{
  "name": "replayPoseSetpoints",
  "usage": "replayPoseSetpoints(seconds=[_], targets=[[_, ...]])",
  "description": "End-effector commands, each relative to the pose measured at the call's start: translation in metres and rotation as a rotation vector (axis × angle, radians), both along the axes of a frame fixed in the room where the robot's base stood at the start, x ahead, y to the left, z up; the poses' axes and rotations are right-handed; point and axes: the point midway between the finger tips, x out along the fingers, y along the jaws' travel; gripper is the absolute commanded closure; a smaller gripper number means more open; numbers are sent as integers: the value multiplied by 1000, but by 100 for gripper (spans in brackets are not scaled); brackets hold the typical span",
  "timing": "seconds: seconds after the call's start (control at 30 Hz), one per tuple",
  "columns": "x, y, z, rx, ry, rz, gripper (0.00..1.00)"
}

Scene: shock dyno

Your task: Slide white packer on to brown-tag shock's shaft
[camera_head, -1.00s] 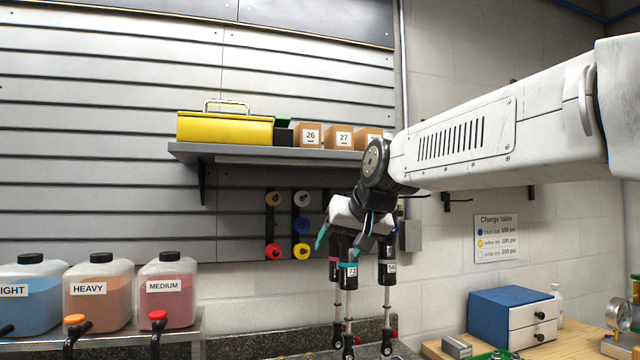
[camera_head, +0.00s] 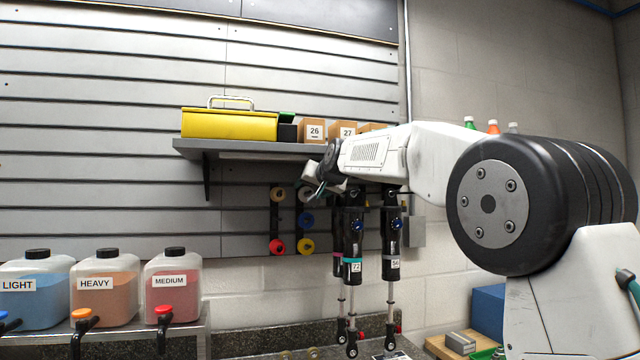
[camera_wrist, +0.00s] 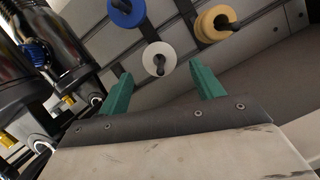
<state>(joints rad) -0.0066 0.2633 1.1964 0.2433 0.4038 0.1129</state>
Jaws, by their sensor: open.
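The white packer (camera_wrist: 160,58) is a ring hanging on a dark peg on the wall board; in the wrist view it sits just beyond and between my fingertips. My gripper (camera_wrist: 160,84) is open and empty, its two teal fingers apart and pointing at the board; in the head view my gripper (camera_head: 318,186) is small, in front of the upper part of the pegs. Several shocks hang to the right of the pegs, among them a teal-banded shock (camera_head: 352,245) and a grey-banded shock (camera_head: 391,250). A pink-banded one is partly hidden behind. I cannot make out a brown tag.
Close to the white packer hang blue packers (camera_wrist: 126,12) and tan-yellow packers (camera_wrist: 216,22). Shock bodies (camera_wrist: 72,45) crowd the left of the wrist view. A grey shelf (camera_head: 240,150) with a yellow toolbox (camera_head: 228,124) is above my gripper. Fluid jugs (camera_head: 105,290) stand at left.

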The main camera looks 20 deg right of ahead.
Motion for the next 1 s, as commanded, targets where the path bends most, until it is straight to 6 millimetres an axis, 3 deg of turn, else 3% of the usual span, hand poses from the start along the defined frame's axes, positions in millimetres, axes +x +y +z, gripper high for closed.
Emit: replayPoseSetpoints(seconds=[0.23,0.6,0.63,0.8,0.87,0.9,1.0], targets=[[29,4,-9,0,1,1,34],[34,4,-10,0,1,0,34],[34,4,-10,0,1,0,37],[34,4,-10,0,1,0,81],[34,4,-10,0,1,0,81],[34,4,-10,0,1,0,72],[34,4,-10,0,1,0,99]])
